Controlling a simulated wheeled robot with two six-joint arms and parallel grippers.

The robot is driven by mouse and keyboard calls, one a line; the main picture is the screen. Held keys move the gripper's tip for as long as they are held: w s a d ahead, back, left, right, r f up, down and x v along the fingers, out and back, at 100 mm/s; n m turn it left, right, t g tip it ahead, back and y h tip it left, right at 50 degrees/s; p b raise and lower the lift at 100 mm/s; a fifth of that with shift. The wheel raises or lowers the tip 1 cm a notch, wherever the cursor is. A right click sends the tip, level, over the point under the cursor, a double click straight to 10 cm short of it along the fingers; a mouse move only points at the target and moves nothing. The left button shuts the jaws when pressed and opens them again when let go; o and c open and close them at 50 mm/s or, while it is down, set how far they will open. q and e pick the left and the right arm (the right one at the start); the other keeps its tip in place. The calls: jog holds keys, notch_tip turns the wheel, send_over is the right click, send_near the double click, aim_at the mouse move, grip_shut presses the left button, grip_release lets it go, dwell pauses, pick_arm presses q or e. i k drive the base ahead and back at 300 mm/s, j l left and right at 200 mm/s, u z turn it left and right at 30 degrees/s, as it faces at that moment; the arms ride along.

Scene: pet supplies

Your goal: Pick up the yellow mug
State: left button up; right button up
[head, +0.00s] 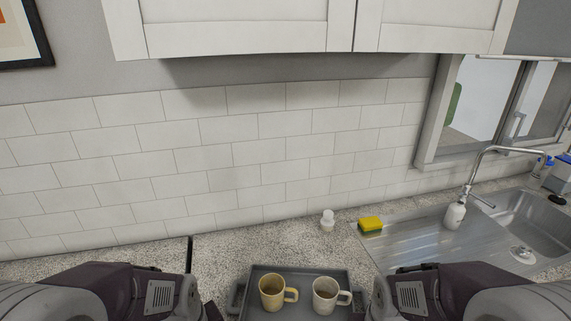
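The yellow mug (270,293) stands upright on a dark grey tray (300,270) at the bottom middle of the head view. Its handle points to the right. A whitish speckled mug (324,296) stands just to its right on the same tray, its handle also pointing right. My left arm comes in from the lower left and my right arm from the lower right, on either side of the tray. The fingers of both grippers are not clearly visible.
A white cabinet (240,25) hangs over the counter. A yellow and green sponge (371,224), a small white object (327,219) and a soap dispenser (455,214) stand behind the tray, near the metal sink (530,215).

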aim_at(272, 288)
jog(key=l+z, duration=0.15)
jog(key=z, duration=0.3)
jog(key=j+z, duration=0.15)
jog(key=z, duration=1.2)
jog(key=u, duration=1.95)
jog(key=l+u, duration=0.25)
jog(key=u, duration=0.2)
jog(key=l+u, duration=0.25)
jog(key=u, duration=0.2)
jog(key=k+l+u, duration=0.15)
jog(key=u, duration=0.35)
